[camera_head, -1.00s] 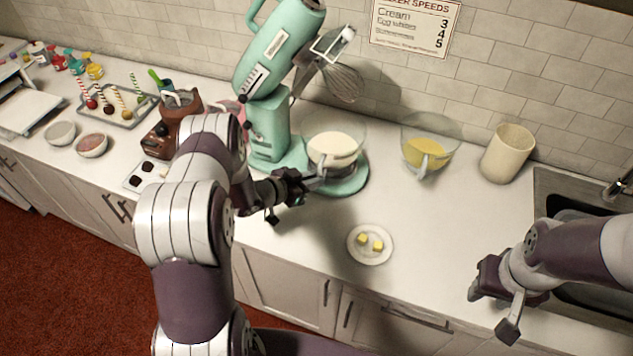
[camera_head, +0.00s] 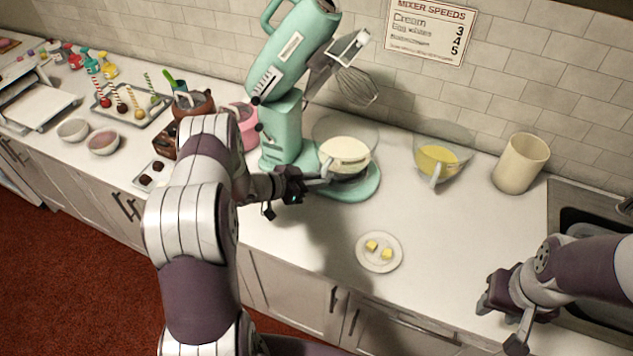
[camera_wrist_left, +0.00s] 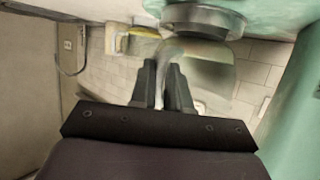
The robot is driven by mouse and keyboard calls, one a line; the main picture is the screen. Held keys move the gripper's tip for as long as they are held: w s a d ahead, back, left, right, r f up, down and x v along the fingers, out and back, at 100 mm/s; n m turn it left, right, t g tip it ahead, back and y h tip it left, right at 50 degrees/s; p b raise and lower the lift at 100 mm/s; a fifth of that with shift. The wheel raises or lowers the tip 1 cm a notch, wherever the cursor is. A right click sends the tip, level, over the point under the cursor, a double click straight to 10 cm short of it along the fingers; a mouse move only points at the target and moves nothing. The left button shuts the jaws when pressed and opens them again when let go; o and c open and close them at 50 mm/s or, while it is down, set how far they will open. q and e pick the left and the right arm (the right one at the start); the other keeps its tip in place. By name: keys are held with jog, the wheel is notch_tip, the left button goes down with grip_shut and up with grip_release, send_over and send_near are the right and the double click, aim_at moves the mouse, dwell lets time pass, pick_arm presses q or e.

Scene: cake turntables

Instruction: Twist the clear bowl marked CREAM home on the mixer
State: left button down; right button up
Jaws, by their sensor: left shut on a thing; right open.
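A clear bowl (camera_head: 345,153) with white contents sits on the round base of the mint-green mixer (camera_head: 283,140). No CREAM marking is readable on it. The mixer head is tilted up, with the whisk (camera_head: 357,86) above the bowl. My left gripper (camera_head: 309,185) is shut on the bowl's handle (camera_head: 326,168) at the bowl's front left. In the left wrist view the pale handle (camera_wrist_left: 170,60) runs between the fingers (camera_wrist_left: 167,88). The bowl's underside and its seat are hidden in the head view. My right gripper (camera_head: 500,320) is open and empty at the lower right.
A second clear bowl (camera_head: 441,157) with yellow contents stands to the right, beside a cream-coloured crock (camera_head: 521,163). A plate (camera_head: 379,252) with yellow cubes lies in front. A sink (camera_head: 580,215) is at the right. Other containers crowd the counter left of the mixer.

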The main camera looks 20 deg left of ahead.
pick_arm(q)
jog(key=shift+a+r+m+g+h, duration=0.1)
jog(key=shift+a+m+g+h, duration=0.2)
jog(key=shift+a+m, duration=0.15)
